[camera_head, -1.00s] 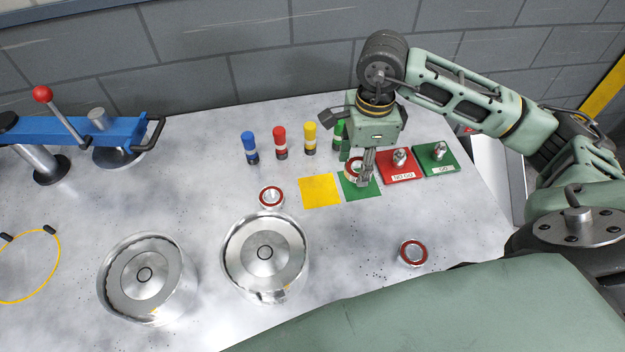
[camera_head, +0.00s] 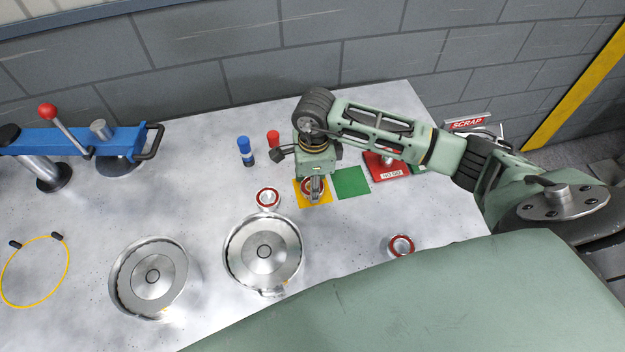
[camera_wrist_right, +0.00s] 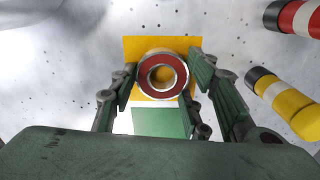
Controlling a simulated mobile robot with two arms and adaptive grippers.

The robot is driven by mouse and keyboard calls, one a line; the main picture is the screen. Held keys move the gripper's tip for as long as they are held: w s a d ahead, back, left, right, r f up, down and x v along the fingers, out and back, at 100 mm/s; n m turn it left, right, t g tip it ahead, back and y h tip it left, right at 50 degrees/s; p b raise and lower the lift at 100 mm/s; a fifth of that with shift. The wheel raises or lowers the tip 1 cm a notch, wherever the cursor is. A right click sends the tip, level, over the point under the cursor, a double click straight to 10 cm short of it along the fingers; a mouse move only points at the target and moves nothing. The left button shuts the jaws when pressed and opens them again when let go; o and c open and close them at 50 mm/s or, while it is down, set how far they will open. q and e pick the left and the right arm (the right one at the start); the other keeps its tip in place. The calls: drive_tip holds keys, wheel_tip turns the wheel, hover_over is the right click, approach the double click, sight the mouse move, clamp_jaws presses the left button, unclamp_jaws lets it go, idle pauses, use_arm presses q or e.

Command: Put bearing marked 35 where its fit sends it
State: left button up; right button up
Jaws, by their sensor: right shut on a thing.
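My right gripper (camera_head: 314,196) is shut on a bearing with a red seal (camera_head: 313,186), over the yellow square (camera_head: 300,200). In the right wrist view the bearing (camera_wrist_right: 162,74) sits between the fingers in front of the yellow square (camera_wrist_right: 134,48); I cannot tell whether it touches the square. The green square (camera_head: 351,182) is bare to its right. Two other red-sealed bearings lie on the table, one (camera_head: 268,197) left of the yellow square and one (camera_head: 401,245) at the front right. No number 35 is legible. The left gripper is out of view.
Two metal drums (camera_head: 150,278) (camera_head: 263,252) stand at the front. Blue (camera_head: 245,151) and red (camera_head: 273,140) marked cylinders stand behind the squares. The red NO GO block (camera_head: 381,168) is to the right, partly behind my arm. A SCRAP bin (camera_head: 468,125) stands beyond the table.

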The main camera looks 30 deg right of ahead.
drive_tip(key=shift+f, duration=0.15)
drive_tip(key=o, duration=1.5)
drive_tip(key=shift+r, duration=0.3)
wheel_tip(320, 180, up, 12)
drive_tip(key=b, duration=0.4)
drive_tip(key=shift+d, duration=0.15)
drive_tip(key=shift+f, duration=0.15)
